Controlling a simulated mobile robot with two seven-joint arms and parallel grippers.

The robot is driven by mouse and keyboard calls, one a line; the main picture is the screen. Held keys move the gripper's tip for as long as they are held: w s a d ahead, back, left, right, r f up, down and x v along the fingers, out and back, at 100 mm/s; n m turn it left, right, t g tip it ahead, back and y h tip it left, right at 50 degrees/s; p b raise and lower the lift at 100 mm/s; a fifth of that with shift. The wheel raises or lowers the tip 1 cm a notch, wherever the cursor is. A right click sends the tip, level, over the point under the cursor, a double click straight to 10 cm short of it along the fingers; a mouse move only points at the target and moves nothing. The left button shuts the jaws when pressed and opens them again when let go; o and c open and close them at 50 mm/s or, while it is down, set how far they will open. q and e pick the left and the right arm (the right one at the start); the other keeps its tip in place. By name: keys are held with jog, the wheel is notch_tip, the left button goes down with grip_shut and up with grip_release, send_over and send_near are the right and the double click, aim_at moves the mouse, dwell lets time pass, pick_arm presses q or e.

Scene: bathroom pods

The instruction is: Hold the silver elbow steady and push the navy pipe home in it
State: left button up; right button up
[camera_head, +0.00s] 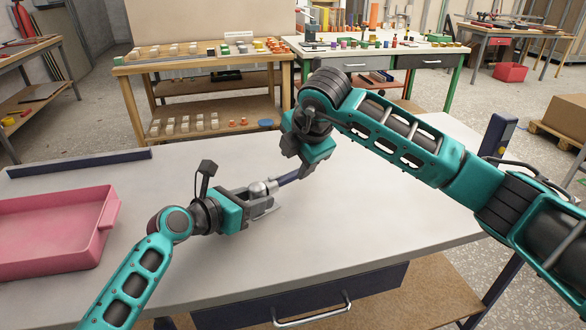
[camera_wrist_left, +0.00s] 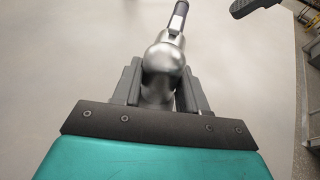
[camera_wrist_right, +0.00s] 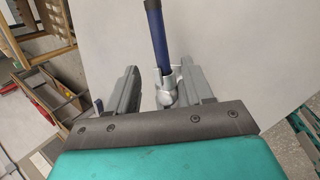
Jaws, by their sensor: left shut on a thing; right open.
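The silver elbow (camera_head: 262,187) is held above the white table by my left gripper (camera_head: 268,204), whose fingers are shut on it; it fills the gap between them in the left wrist view (camera_wrist_left: 163,70). The navy pipe (camera_head: 288,178) reaches from the elbow's mouth toward my right gripper (camera_head: 305,168). In the right wrist view the navy pipe (camera_wrist_right: 156,35) runs up from the elbow (camera_wrist_right: 167,95), its near end at the elbow's collar. How deep it sits cannot be told. My right gripper (camera_wrist_right: 160,68) is open, its fingers on either side of the elbow in that view, without visible grip on the pipe.
A pink tray (camera_head: 60,225) stands at the left of the table, with a dark low bar (camera_head: 80,163) behind it. A dark post (camera_head: 497,135) rises at the right edge. The table's front middle and right are clear.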

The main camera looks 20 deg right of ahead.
jog(key=v, duration=0.5)
jog(key=shift+s+r, duration=0.1)
jog(key=shift+r, duration=0.1)
dwell(0.4)
pick_arm(q)
jog(key=o, duration=1)
jog(key=shift+c, duration=0.2)
